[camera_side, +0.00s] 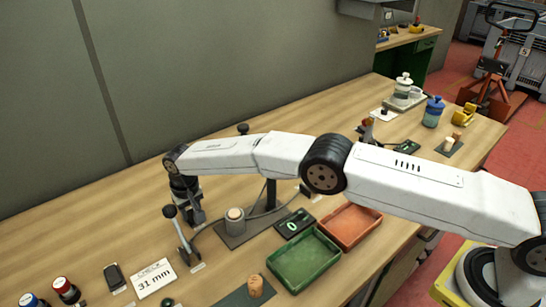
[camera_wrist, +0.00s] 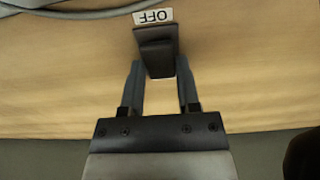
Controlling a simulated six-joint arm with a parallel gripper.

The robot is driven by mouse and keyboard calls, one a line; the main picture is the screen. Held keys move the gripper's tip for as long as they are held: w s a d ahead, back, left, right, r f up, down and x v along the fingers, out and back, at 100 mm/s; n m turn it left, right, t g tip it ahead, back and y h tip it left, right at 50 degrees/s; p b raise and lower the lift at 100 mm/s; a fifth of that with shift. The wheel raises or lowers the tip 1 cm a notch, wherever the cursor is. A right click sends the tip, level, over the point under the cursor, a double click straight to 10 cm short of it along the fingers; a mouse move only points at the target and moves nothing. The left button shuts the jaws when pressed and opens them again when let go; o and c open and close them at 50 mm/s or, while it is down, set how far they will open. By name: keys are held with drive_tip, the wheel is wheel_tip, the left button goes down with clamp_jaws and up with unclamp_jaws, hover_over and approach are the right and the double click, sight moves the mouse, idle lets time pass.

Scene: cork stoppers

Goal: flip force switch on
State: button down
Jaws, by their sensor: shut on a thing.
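The force switch (camera_wrist: 157,52) is a black lever-like piece in the wrist view, with a white OFF label (camera_wrist: 153,16) beside it that reads upside down. My gripper (camera_wrist: 161,75) has one finger on each side of the switch and is shut on it. In the side view my gripper (camera_side: 189,218) points down at the bench near the wall. The switch cannot be made out there, and its exact tilt is hard to tell.
A stand with a post (camera_side: 271,193) and a pale cylinder (camera_side: 235,222) are to the right. A green tray (camera_side: 304,261), an orange tray (camera_side: 350,227) and a check card (camera_side: 154,278) lie nearer the front.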

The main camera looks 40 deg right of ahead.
drive_tip(key=shift+r+g, duration=0.15)
drive_tip(key=shift+g, duration=0.25)
idle(0.5)
drive_tip(key=shift+c, duration=1.6)
unclamp_jaws()
drive_tip(key=shift+r, duration=0.15)
drive_tip(key=shift+r, duration=3.75)
drive_tip(key=shift+d, duration=0.15)
